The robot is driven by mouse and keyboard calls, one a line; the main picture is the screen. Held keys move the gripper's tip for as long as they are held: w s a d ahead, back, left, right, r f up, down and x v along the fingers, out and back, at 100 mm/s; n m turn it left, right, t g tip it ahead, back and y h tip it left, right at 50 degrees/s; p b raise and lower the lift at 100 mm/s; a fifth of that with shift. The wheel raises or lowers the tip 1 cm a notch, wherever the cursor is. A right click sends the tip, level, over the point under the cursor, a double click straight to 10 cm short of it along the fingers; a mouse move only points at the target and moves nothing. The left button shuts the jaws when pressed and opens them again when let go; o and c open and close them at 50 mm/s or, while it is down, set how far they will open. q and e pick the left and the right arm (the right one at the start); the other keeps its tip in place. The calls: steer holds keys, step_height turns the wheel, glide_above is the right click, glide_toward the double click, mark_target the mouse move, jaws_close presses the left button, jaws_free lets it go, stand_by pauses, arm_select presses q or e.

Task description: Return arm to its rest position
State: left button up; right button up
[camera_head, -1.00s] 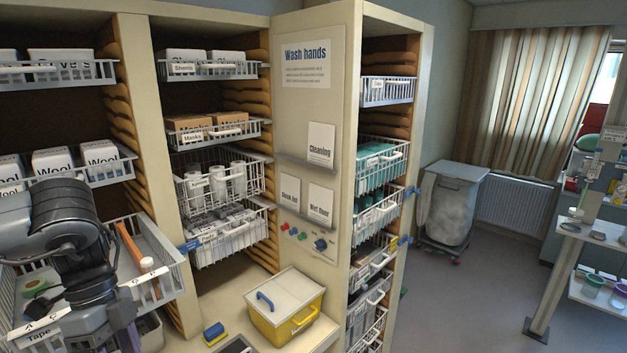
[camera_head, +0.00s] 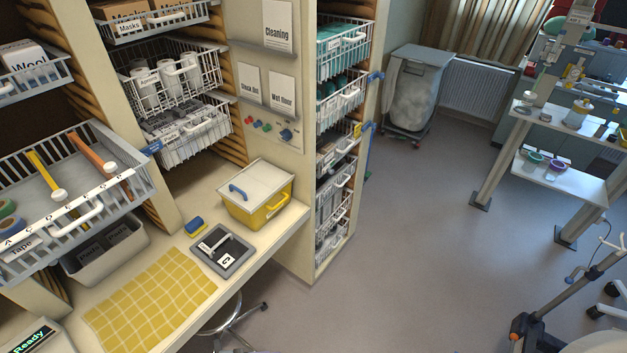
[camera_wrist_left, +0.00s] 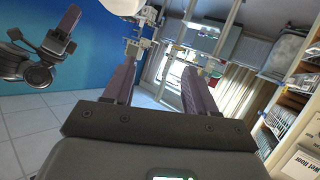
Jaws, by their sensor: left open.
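My left gripper (camera_wrist_left: 166,62) shows only in the left wrist view. Its two purple-grey fingers are apart, and only background shows between them. No part of either arm shows in the head view. A dark jointed arm part with a purple finger-like piece, seemingly my right gripper (camera_wrist_left: 55,42), is at the upper left of the left wrist view. Whether it is open is unclear. The pulled-out Tape basket (camera_head: 118,203) in the head view holds tape rolls and two stick-like items, with no gripper at it.
The counter holds a yellow bin (camera_head: 268,207), a dark tray (camera_head: 240,243), a blue-yellow sponge (camera_head: 196,227) and a yellow checked cloth (camera_head: 150,300). A grey bin (camera_head: 138,235) sits under the basket. Floor (camera_head: 400,240) is clear between the shelves and the trolley at right (camera_head: 540,115).

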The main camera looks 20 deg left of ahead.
arm_select(q)
steer(key=s+a+f+n+g+y, duration=0.3)
steer(key=s+a+n+y, duration=0.2)
steer(key=y, duration=0.6)
steer(key=a+n, duration=0.2)
steer(key=shift+f+n+y, duration=0.15)
steer(key=shift+n+y, duration=0.25)
steer(key=shift+s, duration=0.1)
stand_by(0.4)
